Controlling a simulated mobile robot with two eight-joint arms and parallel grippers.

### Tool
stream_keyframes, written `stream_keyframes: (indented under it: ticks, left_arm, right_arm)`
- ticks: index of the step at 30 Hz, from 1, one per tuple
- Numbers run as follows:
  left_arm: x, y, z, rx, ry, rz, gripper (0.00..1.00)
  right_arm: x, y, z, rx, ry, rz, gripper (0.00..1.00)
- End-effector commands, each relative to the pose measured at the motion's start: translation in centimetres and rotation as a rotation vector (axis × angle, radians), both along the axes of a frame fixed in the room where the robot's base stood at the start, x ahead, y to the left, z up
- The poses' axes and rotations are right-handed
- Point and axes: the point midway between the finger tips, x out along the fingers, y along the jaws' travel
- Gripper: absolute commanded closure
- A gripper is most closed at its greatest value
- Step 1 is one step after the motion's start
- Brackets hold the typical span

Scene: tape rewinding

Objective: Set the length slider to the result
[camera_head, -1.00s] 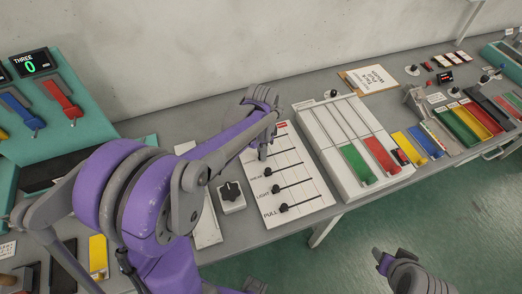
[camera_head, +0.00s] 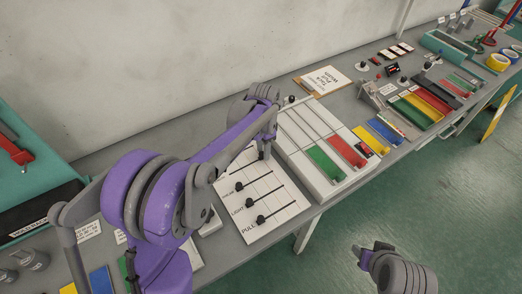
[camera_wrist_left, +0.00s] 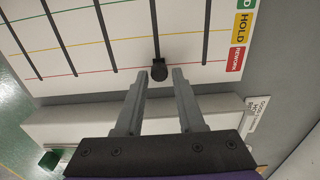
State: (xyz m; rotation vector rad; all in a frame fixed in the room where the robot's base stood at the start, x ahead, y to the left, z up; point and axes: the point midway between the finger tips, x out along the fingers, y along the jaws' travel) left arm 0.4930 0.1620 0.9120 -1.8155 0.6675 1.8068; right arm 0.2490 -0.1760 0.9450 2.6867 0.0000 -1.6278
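The white slider panel (camera_head: 275,215) lies on the bench, with black knobs in slots in the head view. The nearer rows read roughly break, light and pull; no length label is readable. My left gripper (camera_head: 264,153) is over the panel's far right part and hides its rows there. In the left wrist view, one black knob (camera_wrist_left: 159,70) sits at the lower end of its slot, at the red line by the rework label. My left gripper (camera_wrist_left: 160,73) is open, one fingertip on each side of that knob, with narrow gaps. My right gripper (camera_head: 372,252) hangs over the floor.
A white unit with green and red blocks (camera_head: 347,151) stands right beside the panel; it also shows below the panel in the wrist view (camera_wrist_left: 75,122). A clipboard (camera_head: 322,80) lies behind it. Coloured trays (camera_head: 432,100) stand farther right. The floor in front is clear.

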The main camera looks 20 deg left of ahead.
Motion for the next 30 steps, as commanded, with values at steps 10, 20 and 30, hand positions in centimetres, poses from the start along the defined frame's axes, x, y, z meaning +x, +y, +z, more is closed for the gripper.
stream_keyframes:
  ticks: [10,20,30]
  left_arm:
    - [-0.1,0.0,0.0,0.001,0.003,0.0,0.45]
    - [-0.1,0.0,4.2,0.001,0.003,0.0,0.45]
    - [-0.1,0.0,10.0,0.001,0.002,-0.001,0.45]
  right_arm:
    - [0.0,0.0,0.0,0.0,0.0,0.0,0.5]
    - [0.1,0.0,0.3,0.0,-0.002,0.0,0.5]
    - [0.2,0.0,0.6,0.0,-0.004,0.0,0.5]
